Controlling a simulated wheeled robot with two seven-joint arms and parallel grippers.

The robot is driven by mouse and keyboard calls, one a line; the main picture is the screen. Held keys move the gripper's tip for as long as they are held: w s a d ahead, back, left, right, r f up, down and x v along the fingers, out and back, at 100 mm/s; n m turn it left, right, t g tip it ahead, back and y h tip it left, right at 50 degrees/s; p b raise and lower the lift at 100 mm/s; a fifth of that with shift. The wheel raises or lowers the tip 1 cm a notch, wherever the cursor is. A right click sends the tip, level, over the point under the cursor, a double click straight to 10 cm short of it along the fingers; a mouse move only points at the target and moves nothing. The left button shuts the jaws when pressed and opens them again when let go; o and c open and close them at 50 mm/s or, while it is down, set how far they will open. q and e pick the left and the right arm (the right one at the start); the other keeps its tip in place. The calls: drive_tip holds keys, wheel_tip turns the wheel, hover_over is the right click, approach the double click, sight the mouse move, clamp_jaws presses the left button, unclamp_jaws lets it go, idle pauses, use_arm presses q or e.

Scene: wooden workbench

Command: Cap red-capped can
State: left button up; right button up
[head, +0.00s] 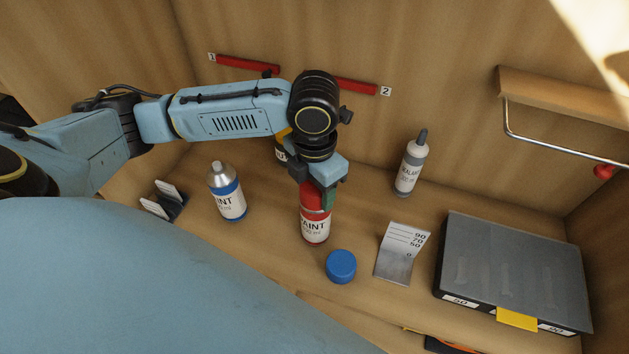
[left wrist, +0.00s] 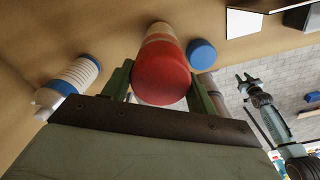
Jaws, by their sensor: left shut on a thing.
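The red-banded paint can (head: 315,228) stands upright on the bench. My left gripper (head: 318,190) comes down over its top, shut on the red cap (head: 312,196). The cap appears to sit on the can; whether it is fully seated I cannot tell. In the left wrist view the red cap (left wrist: 161,78) lies between the two green fingers, with the can's pale body beyond it. My right gripper (left wrist: 248,82) shows small in the left wrist view, its fingers apart and empty, away from the can.
A blue cap (head: 341,266) lies just right of the can. An open blue-banded paint can (head: 226,192) stands to the left. A sealant bottle (head: 410,168), a metal gauge stand (head: 400,255) and a grey case (head: 515,265) are to the right. A yellow-marked container is partly hidden behind my gripper.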

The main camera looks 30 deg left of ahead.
use_arm(q)
drive_tip(key=o, duration=1)
drive_tip(key=shift+o, duration=0.4)
drive_tip(key=o, duration=0.3)
drive_tip(key=shift+r+p, duration=1.35)
drive_tip(key=shift+r, duration=2.15)
